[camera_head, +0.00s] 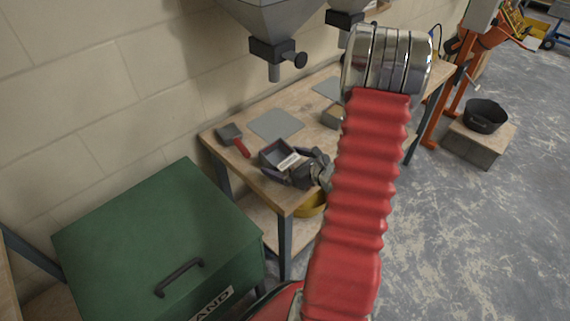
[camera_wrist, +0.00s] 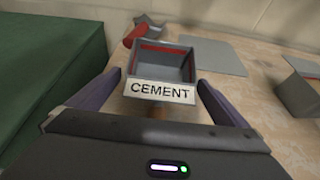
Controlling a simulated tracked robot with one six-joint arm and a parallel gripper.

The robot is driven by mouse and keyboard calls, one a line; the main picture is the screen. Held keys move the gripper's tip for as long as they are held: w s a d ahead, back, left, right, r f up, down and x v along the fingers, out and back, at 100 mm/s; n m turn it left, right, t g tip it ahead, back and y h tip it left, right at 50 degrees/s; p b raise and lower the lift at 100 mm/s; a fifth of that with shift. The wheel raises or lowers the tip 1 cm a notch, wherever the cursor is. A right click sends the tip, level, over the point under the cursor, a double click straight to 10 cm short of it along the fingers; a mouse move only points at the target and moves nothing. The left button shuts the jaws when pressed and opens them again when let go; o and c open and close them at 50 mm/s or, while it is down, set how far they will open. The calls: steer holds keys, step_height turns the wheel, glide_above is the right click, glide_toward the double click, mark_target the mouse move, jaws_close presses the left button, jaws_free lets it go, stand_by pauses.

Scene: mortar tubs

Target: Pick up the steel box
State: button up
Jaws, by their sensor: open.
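A grey open-topped box with a white CEMENT label (camera_wrist: 163,63) sits on the wooden bench in the wrist view. It also shows in the head view (camera_head: 276,152), near the bench's front edge. My gripper (camera_wrist: 160,88) is open, with one finger on each side of the box and visible gaps to it. In the head view my gripper (camera_head: 298,168) is at the box, partly hidden by my arm. A second grey box (camera_wrist: 301,92) stands to the right in the wrist view, cut off by the frame; the head view shows it (camera_head: 332,116) beside my arm.
A red-handled scoop (camera_head: 231,135) and a flat grey plate (camera_head: 275,125) lie on the bench (camera_head: 222,157) behind the labelled box. Metal hoppers (camera_head: 272,48) hang above. A green chest (camera_head: 155,235) stands left of the bench. A yellow bucket (camera_head: 311,205) is below.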

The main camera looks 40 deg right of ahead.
steer(key=shift+c, duration=0.2)
steer(key=c, duration=1.3)
steer(key=shift+r, duration=0.1)
steer(key=shift+c, duration=0.2)
steer(key=shift+r, duration=4.9)
steer(key=shift+w+f+g, duration=0.25)
steer(key=shift+f+g, duration=0.25)
steer(key=shift+g, duration=0.1)
steer(key=shift+w+d+f+g, duration=0.1)
steer(key=shift+f+g, duration=0.4)
steer(key=shift+g, duration=0.1)
